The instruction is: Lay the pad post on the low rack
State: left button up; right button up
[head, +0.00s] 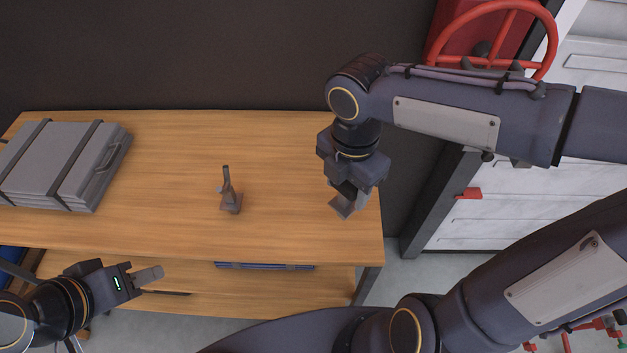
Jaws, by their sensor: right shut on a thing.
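My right gripper (346,196) hangs above the right end of the wooden bench top. It is shut on a small grey piece (341,209), mostly hidden by the fingers; its look fits a pad post, though I cannot tell its full shape. A similar grey post with a square pad, a pad post (231,201), stands on the middle of the bench top, apart from both grippers. The lower wooden shelf, seemingly the low rack (240,290), shows under the bench's front edge. My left gripper (150,274) is at lower left, in front of the bench; its finger opening is unclear.
A grey strapped case (60,165) lies on the left of the bench top (180,150). A blue flat thing (265,266) lies on the lower shelf, partly hidden. A red wheel (500,35) and white drawers (540,200) stand right. Much of the bench top is clear.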

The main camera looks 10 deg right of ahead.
jog(key=w+a+f, duration=0.3)
jog(key=w+f, duration=0.4)
jog(key=f, duration=0.3)
jog(key=shift+w+f+p, duration=0.15)
jog(key=shift+w+p, duration=0.05)
jog(key=shift+p, duration=0.2)
jog(key=shift+f, duration=0.1)
jog(key=o, duration=1)
jog(key=shift+o, duration=0.2)
